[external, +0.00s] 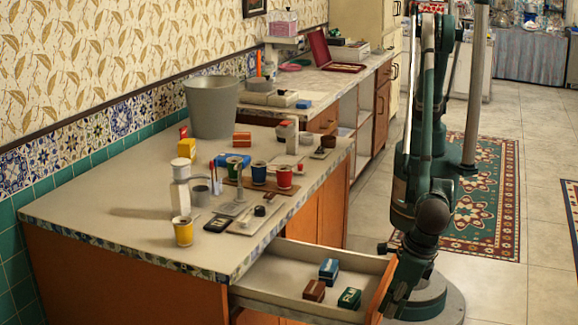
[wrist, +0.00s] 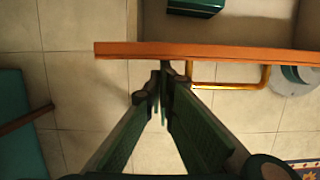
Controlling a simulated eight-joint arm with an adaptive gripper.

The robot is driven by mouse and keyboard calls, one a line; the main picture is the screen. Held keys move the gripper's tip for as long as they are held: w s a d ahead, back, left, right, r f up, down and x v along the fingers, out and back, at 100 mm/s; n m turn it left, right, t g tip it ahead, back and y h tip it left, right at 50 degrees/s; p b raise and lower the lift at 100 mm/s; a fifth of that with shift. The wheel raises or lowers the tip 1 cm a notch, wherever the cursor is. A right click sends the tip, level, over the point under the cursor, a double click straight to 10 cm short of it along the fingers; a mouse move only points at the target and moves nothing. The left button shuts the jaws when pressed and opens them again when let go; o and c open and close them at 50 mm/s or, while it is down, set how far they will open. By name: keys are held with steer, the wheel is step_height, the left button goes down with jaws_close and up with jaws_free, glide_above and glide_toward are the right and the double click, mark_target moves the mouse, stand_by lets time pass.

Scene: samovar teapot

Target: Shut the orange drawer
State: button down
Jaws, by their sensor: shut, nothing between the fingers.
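The orange drawer (external: 381,290) is pulled out from the counter's front, with its pale interior showing. A blue box (external: 329,271), a brown box (external: 314,290) and a green box (external: 349,298) lie inside it. In the wrist view, the orange drawer front (wrist: 200,50) runs across the picture, with a brass bar handle (wrist: 232,86) on its outer side. My gripper (wrist: 161,85) is shut and empty, with its tips close to the outer face, left of the handle. I cannot tell whether they touch it. In the external view, the fingertips are mostly hidden at the lower right.
The counter (external: 110,195) above holds cups, boxes, a grey bucket (external: 211,106) and a white bottle (external: 180,188). A patterned rug (external: 495,180) lies on the tiled floor. The floor to the right of the drawer is largely open, apart from my base.

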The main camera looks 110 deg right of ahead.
stand_by(0.3)
steer(key=w+d, duration=2.4)
steer(key=shift+w+d, duration=0.25)
steer(key=shift+d, duration=0.05)
steer(key=shift+a, duration=0.1)
steer(key=shift+s+a, duration=0.55)
steer(key=shift+s, duration=0.1)
steer(key=shift+s+a, duration=0.8)
steer(key=p+v, duration=0.2)
steer(key=v, duration=0.8)
